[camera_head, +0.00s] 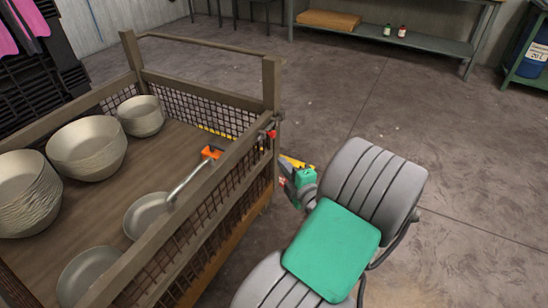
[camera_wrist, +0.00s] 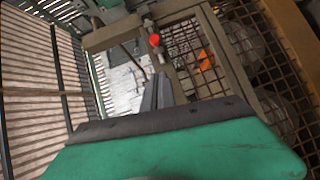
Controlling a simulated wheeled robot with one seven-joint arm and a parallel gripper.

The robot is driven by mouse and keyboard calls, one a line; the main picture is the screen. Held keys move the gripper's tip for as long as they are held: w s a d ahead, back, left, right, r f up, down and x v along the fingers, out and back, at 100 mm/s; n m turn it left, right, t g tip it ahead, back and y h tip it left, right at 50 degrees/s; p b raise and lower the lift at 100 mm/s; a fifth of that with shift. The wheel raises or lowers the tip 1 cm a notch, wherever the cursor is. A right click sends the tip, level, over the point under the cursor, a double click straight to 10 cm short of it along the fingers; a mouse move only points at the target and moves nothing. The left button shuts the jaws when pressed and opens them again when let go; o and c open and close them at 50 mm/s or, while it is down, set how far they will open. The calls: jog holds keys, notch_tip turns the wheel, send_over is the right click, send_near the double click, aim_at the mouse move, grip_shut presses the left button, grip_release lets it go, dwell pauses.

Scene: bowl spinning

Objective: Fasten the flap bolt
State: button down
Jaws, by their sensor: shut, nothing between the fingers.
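The flap bolt is a small metal bolt with a red knob (camera_head: 271,134), set at the corner post of the wooden cart's mesh side. Its red knob also shows in the wrist view (camera_wrist: 155,40), upper centre, on the metal bar of the frame. My gripper (camera_head: 288,172) is just below and to the right of the bolt in the head view, outside the cart. In the wrist view its dark fingers (camera_wrist: 159,80) are together and empty, pointing toward the post below the knob. They look apart from the knob. The bolt's engagement cannot be made out.
The mesh-sided cart (camera_head: 200,46) holds several pale bowls (camera_head: 88,147). Open concrete floor lies behind; a shelf (camera_head: 430,42) stands at the back.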

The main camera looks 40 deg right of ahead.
jog(key=d+x, duration=0.2)
jog(key=x, duration=1.1)
jog(key=shift+s+d+b, duration=0.15)
jog(key=shift+s+b, duration=0.2)
jog(key=shift+s, duration=0.05)
